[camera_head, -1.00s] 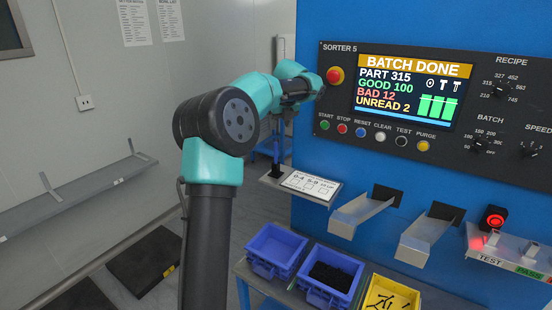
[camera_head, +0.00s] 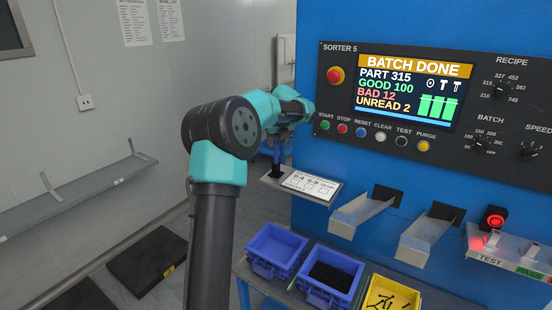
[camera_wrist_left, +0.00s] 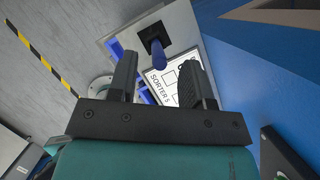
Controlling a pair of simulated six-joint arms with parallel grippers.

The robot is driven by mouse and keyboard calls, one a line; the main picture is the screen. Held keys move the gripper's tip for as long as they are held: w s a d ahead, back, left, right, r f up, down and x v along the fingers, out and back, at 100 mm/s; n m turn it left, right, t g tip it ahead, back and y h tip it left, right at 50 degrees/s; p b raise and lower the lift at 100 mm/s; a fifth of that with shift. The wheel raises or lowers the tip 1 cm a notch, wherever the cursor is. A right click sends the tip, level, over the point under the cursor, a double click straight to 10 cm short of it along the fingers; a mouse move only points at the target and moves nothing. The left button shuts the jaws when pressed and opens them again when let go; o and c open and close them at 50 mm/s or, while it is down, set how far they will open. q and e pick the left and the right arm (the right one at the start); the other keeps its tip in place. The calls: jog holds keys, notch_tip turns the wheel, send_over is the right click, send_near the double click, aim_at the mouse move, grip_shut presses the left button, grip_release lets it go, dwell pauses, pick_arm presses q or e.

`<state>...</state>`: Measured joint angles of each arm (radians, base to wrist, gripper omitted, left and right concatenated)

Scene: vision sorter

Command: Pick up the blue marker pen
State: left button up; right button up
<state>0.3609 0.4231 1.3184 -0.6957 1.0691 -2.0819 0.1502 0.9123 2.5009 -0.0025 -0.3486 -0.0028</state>
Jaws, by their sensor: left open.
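The blue marker pen (camera_wrist_left: 158,52) stands in a small black holder (camera_wrist_left: 151,33) on a ledge. In the head view, the black holder (camera_head: 276,171) is at the left end of the ledge beside the panel, and the pen is hard to make out there. My left gripper (camera_head: 279,138) points down above the holder. In the left wrist view my left gripper (camera_wrist_left: 159,68) is open, with the pen's near end showing between its fingertips and no clear contact. My right gripper is in neither view.
A white label card (camera_head: 312,185) lies on the ledge just right of the holder. The blue sorter panel (camera_head: 318,140) rises close to the right. Blue bins (camera_head: 268,268) and a yellow bin (camera_head: 371,290) stand below. Metal chutes (camera_head: 352,215) are further right.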

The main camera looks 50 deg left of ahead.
aim_at(275, 149)
pick_arm(q)
jog(key=x, duration=0.5)
jog(key=shift+d, duration=0.15)
jog(key=shift+c, duration=0.3)
grip_shut()
